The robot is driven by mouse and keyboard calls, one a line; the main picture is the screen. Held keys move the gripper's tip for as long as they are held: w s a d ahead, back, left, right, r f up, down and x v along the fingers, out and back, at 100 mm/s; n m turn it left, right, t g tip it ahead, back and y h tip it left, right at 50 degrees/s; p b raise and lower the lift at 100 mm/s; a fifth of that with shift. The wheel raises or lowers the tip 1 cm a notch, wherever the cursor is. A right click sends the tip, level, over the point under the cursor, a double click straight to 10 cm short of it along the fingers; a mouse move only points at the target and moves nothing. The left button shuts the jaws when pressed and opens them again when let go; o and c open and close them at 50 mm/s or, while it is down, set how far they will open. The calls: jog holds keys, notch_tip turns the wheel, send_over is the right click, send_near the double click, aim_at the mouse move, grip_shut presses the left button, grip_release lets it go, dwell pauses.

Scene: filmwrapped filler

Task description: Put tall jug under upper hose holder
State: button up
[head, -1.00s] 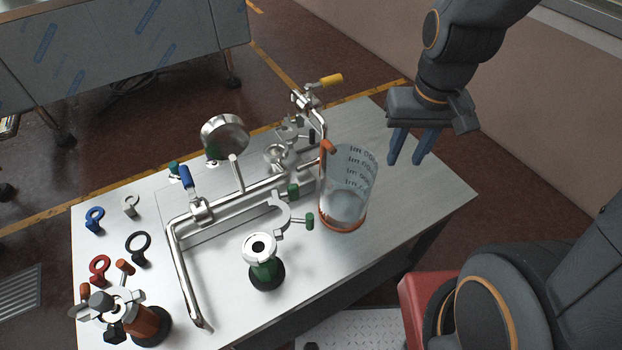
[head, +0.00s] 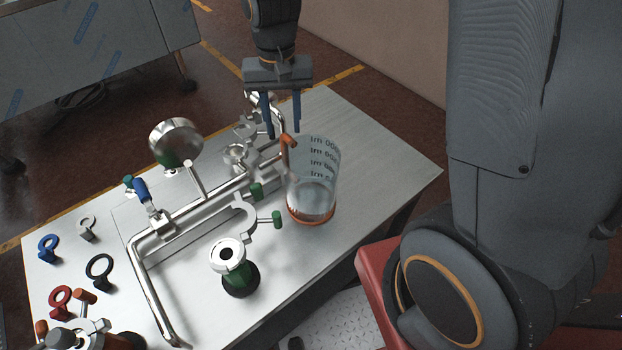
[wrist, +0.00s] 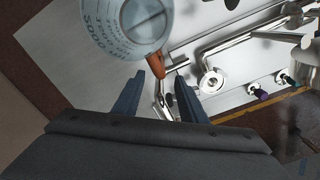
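The tall jug (head: 312,190) is a clear cylinder with printed volume marks and an orange-red base ring. It stands upright on the metal table, right of the pipework. My gripper (head: 284,132) is open and empty, pointing down near the jug's rim. In the wrist view the jug (wrist: 122,25) is beyond the fingers to the left. Silver ring-like holders with green knobs (head: 243,215) sit on the pipework; I cannot tell which is the upper hose holder.
The table (head: 385,175) is bare right of the jug. A round gauge (head: 176,142), a blue-handled valve (head: 141,190) and a green-bodied fitting (head: 236,271) stand left of it. A red surface (head: 372,283) is below.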

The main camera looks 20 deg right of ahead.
aim_at(283, 132)
jog(key=shift+f+p, duration=0.75)
jog(key=shift+f, duration=1.75)
jog(key=shift+c, duration=0.3)
